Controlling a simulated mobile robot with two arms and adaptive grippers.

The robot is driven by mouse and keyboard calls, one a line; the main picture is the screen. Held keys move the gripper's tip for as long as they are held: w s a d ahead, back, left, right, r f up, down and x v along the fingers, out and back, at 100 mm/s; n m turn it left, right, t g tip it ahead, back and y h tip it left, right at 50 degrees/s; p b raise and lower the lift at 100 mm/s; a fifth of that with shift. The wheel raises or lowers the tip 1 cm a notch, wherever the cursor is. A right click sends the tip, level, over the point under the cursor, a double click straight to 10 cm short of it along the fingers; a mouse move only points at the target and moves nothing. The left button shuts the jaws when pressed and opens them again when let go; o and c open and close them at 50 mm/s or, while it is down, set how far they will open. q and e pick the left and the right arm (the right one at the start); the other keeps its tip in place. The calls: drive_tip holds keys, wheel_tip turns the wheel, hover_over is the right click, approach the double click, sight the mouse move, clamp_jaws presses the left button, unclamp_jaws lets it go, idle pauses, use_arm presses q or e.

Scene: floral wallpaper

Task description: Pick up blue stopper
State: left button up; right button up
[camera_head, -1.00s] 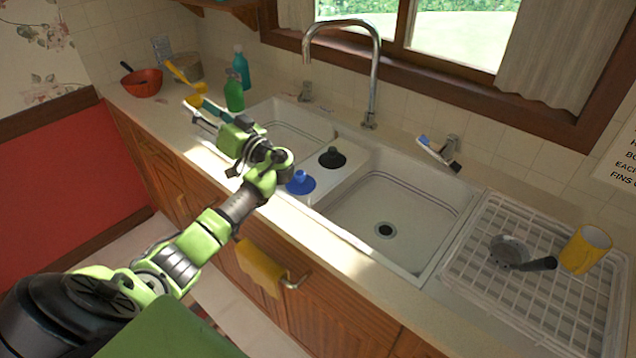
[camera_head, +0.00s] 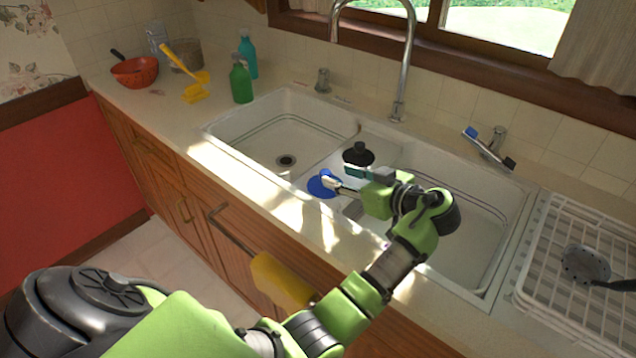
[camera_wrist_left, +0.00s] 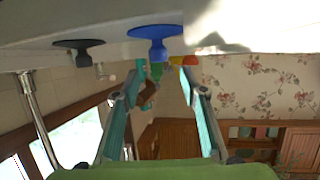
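The blue stopper (camera_head: 316,186) rests on the white divider between the two sink basins, near the front. My left gripper (camera_head: 341,178) is just to its right, its fingers directed at it and partly overlapping it in the head view. The wrist view is upside down and shows the blue stopper (camera_wrist_left: 154,32) with its knob hanging down in the picture. There the open, empty fingers (camera_wrist_left: 162,78) lie on both sides below it, with no clear contact. A black stopper (camera_head: 358,155) stands behind the blue one. My right gripper is out of view.
The faucet (camera_head: 405,65) rises behind the sink. The left basin (camera_head: 270,135) is empty. A green bottle (camera_head: 241,82), a teal bottle (camera_head: 248,55) and a red bowl (camera_head: 135,72) stand at the left. A dish rack (camera_head: 560,290) with a strainer (camera_head: 585,264) is at the right.

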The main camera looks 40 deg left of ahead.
sight(327, 173)
use_arm(q)
drive_tip(key=shift+w+a+f, duration=0.15)
drive_tip(key=shift+a+f, duration=0.15)
drive_tip(key=p+x, duration=0.1)
drive_tip(key=x, duration=0.5)
drive_tip(key=shift+w+a+f+p, duration=0.15)
drive_tip(key=shift+p, duration=0.25)
drive_tip(key=shift+c, duration=0.5)
clamp_jaws()
